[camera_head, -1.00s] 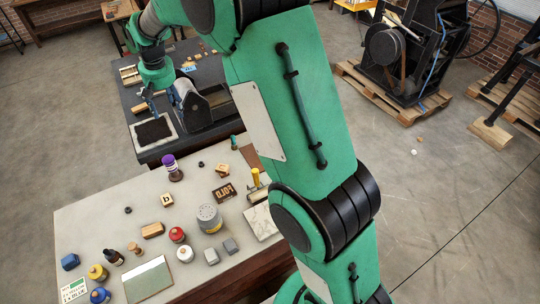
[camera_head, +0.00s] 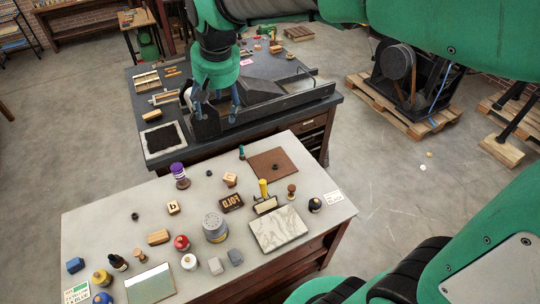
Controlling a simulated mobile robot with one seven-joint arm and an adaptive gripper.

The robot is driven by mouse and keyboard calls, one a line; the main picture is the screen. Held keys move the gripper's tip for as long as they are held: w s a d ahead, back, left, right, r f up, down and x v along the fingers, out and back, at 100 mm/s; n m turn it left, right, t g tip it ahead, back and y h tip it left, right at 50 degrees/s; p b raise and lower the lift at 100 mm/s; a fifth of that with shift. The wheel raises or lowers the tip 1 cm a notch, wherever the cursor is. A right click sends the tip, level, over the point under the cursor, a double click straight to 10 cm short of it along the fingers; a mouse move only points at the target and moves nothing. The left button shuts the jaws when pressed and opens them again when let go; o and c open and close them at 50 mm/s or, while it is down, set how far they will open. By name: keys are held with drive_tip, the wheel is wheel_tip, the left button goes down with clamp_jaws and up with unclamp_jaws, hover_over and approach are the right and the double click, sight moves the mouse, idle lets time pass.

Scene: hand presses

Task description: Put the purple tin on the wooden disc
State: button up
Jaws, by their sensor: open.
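The purple tin (camera_head: 177,168) has a pale band and stands toward the back left of the pale tabletop. A dark brownish round piece (camera_head: 183,183) shows directly at its foot. I cannot tell whether this is the wooden disc or part of the tin. No other clear wooden disc stands out. My gripper (camera_head: 212,100) is open and points down above the dark table behind, beyond the tin and up to its right. It is apart from the tin, and nothing is clearly held in it.
The pale table (camera_head: 100,215) carries a grey perforated tin (camera_head: 215,228), a marble slab (camera_head: 280,229), a brown board (camera_head: 271,165), small blocks and bottles. The dark table (camera_head: 142,91) holds trays and a black-filled tray (camera_head: 162,139). Bare tabletop lies left of the purple tin.

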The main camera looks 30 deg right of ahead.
drive_tip(key=s+d+t, duration=0.1)
drive_tip(key=s+d, duration=0.1)
drive_tip(key=s, duration=1)
drive_tip(key=s+d+f+t, duration=0.1)
drive_tip(key=s+d, duration=0.1)
drive_tip(key=s, duration=1.1)
drive_tip(key=shift+d+f+m, duration=0.25)
drive_tip(key=shift+d+m, duration=0.05)
drive_tip(key=shift+f, duration=0.15)
wheel_tip(320, 180, down, 13)
drive_tip(key=b, duration=1.3)
drive_tip(key=shift+f+b, duration=0.2)
drive_tip(key=shift+b, duration=0.2)
